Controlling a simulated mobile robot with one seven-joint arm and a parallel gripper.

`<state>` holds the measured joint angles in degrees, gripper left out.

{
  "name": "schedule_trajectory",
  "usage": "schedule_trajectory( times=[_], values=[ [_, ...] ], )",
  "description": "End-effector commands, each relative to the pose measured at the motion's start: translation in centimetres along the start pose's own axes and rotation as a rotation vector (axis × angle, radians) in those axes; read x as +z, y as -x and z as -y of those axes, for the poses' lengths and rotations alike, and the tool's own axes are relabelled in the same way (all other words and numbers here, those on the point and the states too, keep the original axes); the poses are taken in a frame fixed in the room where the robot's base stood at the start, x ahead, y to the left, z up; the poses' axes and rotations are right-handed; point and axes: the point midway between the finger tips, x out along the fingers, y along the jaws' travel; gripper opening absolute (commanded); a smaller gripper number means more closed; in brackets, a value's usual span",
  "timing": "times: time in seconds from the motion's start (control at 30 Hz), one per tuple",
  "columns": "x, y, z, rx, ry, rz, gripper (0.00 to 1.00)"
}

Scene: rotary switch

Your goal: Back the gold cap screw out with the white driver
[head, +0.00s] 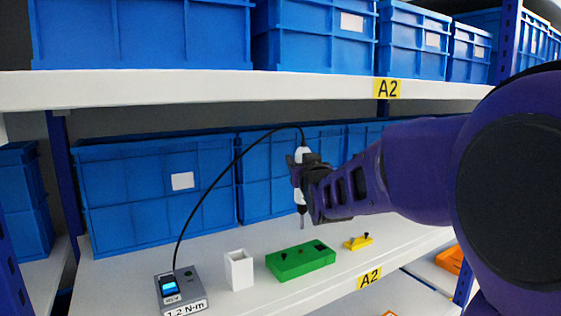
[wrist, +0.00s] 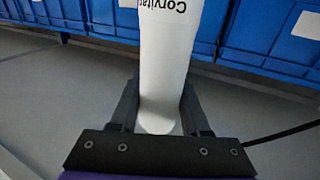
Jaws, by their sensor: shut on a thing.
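My gripper (head: 303,170) is shut on the white driver (head: 301,186), which hangs upright with its grey bit pointing down above the shelf. In the wrist view the driver's white body (wrist: 168,60) stands between my two fingers; its tip is out of that view. The green block (head: 301,262) lies on the shelf below the driver, and the bit tip appears above and apart from it. Small dark and brownish fittings and a black square recess show on the block's top. They are too small to tell which, if any, is the gold cap screw.
A grey controller box (head: 181,290) with a lit display and a "1.2 N·m" label stands at the left; a black cable arches from it to the driver. An open white holder (head: 239,271) and a small yellow piece (head: 358,242) flank the block. Blue bins (head: 160,190) stand behind.

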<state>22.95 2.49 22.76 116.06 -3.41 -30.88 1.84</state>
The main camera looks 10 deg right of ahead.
Motion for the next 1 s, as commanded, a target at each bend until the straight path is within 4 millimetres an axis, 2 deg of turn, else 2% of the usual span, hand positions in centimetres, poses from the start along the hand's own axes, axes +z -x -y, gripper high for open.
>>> schedule_trajectory(
  times=[0.17, 0.6, 0.9, 0.93, 1.0],
  values=[
    [0.6, 0.0, 0.0, 0.000, 0.000, -0.002, 0.00],
    [4.5, 0.2, 0.0, 0.000, -0.001, -0.003, 0.00],
    [4.6, 0.2, 0.0, 0.000, 0.000, -0.004, 0.00],
    [4.6, 0.2, 0.0, 0.000, 0.000, -0.004, 0.42],
    [4.6, 0.2, 0.0, 0.000, 0.000, -0.004, 0.30]
  ],
)
